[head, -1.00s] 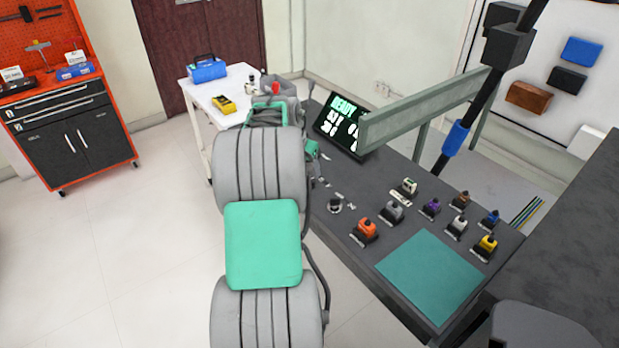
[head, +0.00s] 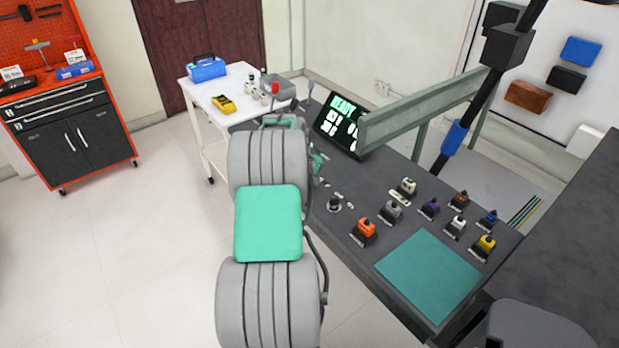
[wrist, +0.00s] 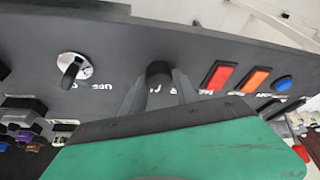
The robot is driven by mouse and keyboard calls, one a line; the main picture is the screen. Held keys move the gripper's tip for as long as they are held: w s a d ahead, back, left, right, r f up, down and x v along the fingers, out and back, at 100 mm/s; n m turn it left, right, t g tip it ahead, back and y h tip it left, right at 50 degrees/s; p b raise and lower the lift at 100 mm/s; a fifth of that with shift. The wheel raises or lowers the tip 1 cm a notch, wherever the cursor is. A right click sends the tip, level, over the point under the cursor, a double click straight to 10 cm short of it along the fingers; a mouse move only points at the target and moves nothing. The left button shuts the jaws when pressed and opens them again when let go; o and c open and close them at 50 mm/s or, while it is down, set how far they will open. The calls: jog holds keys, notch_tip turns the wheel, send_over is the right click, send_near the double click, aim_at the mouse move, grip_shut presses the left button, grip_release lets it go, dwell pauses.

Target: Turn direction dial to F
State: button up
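In the wrist view a dark round knob (wrist: 158,71) stands on the dark panel, with white lettering beside it too small and partly covered to read. I take it for the direction dial, but its setting cannot be read. My gripper (wrist: 159,84) has its two grey fingers apart, one on each side of this knob. I cannot see whether they touch it. In the head view my own arm hides the fingers and the knob; only a green part of my gripper (head: 318,162) shows at the console's left edge.
A silver switch with a black handle (wrist: 75,68) sits left of the knob, by an OFF label. Red (wrist: 218,76) and orange (wrist: 255,79) rectangular buttons and a blue round button (wrist: 283,83) lie right. A lit READY screen (head: 340,125) stands behind on the console.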

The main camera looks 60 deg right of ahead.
grip_shut()
jog(key=shift+s+d, duration=0.1)
jog(key=shift+f+m, duration=0.1)
jog(key=shift+m, duration=0.2)
jog(key=m, duration=0.1)
jog(key=m+g+b, duration=0.1)
jog(key=m, duration=0.1)
jog(key=shift+w+y+b, duration=0.2)
jog(key=shift+y+b, duration=0.1)
jog(key=m+g, duration=0.1)
jog(key=m, duration=0.2)
jog(key=shift+y, duration=0.3)
jog(key=shift+m+g+y+p, duration=0.3)
jog(key=shift+m+g+p, duration=0.2)
jog(key=shift+m, duration=0.7)
